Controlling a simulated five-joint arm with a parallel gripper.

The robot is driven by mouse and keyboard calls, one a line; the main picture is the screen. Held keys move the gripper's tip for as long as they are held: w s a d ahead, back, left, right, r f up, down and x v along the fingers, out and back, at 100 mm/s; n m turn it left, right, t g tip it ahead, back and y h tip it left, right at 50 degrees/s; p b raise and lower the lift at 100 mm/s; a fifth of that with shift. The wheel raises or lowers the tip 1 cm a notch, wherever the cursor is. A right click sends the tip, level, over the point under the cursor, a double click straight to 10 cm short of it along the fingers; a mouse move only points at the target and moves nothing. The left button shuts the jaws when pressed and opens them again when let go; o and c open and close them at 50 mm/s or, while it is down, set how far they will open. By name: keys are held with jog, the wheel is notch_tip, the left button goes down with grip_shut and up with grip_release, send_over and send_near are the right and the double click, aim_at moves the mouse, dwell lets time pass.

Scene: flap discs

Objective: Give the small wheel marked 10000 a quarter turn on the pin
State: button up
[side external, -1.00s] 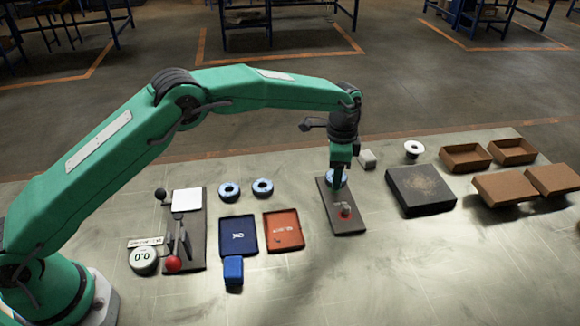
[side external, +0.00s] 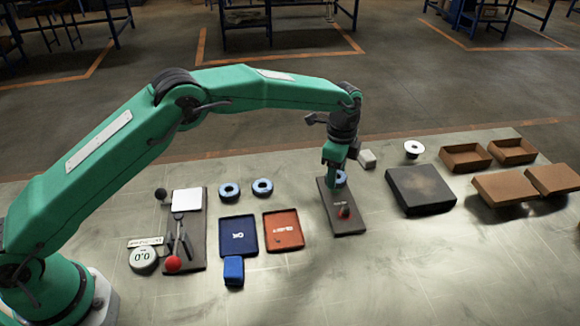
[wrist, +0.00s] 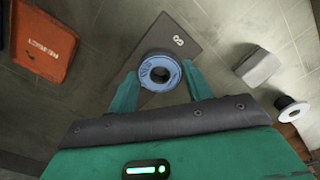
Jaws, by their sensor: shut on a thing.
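The blue ring-shaped small wheel (side external: 342,179) sits on the dark base board (side external: 349,228). In the wrist view the wheel (wrist: 147,74) lies between the two green fingers of my gripper (wrist: 160,86), which is shut on it from either side. My gripper (side external: 335,180) hides part of the wheel in the side view. Small dark print shows on the wheel's face, too blurred to read as 10000. The pin is not clearly seen; the wheel's centre hole looks dark.
A small red piece (side external: 344,212) is on the board's near part. Left are a red tray (side external: 284,245), a blue tray (side external: 239,219) and two more blue wheels (side external: 229,191).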

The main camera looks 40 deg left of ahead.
jog(key=shift+m, duration=2.1)
jog(key=o, duration=1)
jog(key=shift+r, duration=3.45)
